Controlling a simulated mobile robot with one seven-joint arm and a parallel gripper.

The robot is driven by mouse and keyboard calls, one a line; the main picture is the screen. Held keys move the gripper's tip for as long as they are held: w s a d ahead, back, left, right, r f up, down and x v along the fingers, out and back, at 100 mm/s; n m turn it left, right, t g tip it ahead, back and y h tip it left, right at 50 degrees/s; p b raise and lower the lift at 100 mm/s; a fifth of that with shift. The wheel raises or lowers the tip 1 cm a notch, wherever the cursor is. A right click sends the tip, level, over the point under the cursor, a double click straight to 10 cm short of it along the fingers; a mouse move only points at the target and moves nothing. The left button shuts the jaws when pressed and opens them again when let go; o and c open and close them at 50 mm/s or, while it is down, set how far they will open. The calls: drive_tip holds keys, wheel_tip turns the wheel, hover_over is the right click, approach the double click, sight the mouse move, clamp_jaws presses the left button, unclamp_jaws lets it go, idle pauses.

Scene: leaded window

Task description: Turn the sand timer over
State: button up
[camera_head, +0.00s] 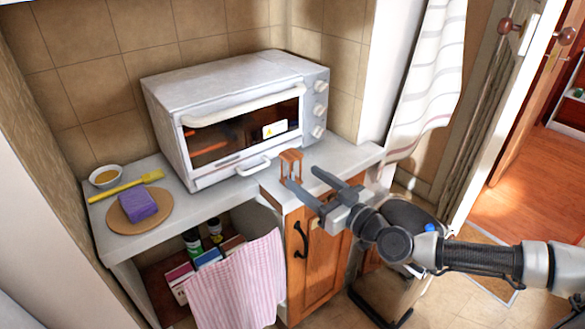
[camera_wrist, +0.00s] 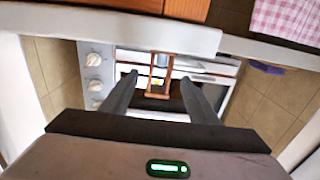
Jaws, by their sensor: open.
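The sand timer (camera_head: 291,164) is a small wooden frame standing upright on the light countertop, in front of the toaster oven and near its right end. My gripper (camera_head: 302,177) is open and empty, reaching in from the right with its fingertips close to the timer. In the wrist view, the sand timer (camera_wrist: 160,76) appears between the two open fingers of my gripper (camera_wrist: 158,80), around their tips. A pale glass part shows inside the frame. I cannot tell whether either finger touches the timer.
The white toaster oven (camera_head: 240,115) stands close behind the timer. At left are a round board (camera_head: 120,222) with a purple sponge (camera_head: 138,205), a yellow utensil (camera_head: 125,187) and a small bowl (camera_head: 106,176). A striped towel (camera_head: 240,285) hangs below the counter (camera_head: 225,190).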

sight(296, 172)
drive_tip(key=shift+x, duration=3.55)
drive_tip(key=c, duration=1.2)
